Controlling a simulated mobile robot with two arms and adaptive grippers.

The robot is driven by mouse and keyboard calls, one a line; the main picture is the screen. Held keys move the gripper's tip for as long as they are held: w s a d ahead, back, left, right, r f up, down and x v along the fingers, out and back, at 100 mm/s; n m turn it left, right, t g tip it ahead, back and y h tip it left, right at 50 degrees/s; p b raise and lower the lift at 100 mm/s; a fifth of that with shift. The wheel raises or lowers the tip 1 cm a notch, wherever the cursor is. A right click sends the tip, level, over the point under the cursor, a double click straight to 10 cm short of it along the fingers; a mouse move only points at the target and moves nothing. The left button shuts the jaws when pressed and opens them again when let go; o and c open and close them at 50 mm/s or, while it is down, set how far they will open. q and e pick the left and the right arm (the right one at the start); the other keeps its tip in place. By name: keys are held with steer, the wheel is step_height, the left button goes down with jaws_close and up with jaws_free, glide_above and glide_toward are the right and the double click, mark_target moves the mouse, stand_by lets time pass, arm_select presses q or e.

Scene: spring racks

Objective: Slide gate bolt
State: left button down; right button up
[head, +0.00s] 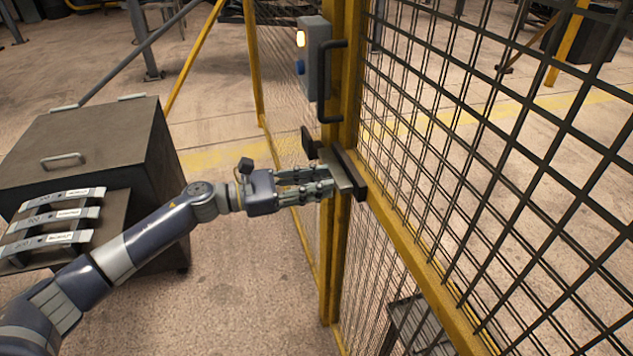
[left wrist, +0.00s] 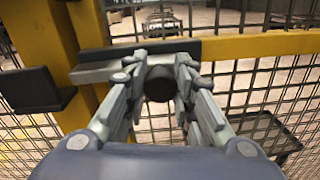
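The gate bolt is a grey flat bar (left wrist: 95,71) lying across the yellow gate post and frame, with black brackets; the bar also shows in the head view (head: 338,172). A dark round knob (left wrist: 158,84) stands out from it towards my left gripper. My left gripper (head: 328,184) reaches in from the left at the bolt. The knob is hidden by the fingers in the head view. My right gripper is not in view.
A grey control box (head: 313,60) with a lit lamp and a blue button sits on the post above the bolt, beside a black handle (head: 332,82). Mesh panels (head: 500,130) stand on the right. A dark cabinet (head: 90,140) with labelled strips stands at left.

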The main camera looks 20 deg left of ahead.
arm_select(q)
steer(key=w+a+b, duration=0.1)
steer(key=b, duration=0.1)
steer(key=w+a+b, duration=0.1)
steer(key=w+b, duration=0.1)
steer(key=shift+w+a, duration=0.25)
steer(key=shift+w, duration=0.05)
steer(key=c, duration=1.3)
jaws_free()
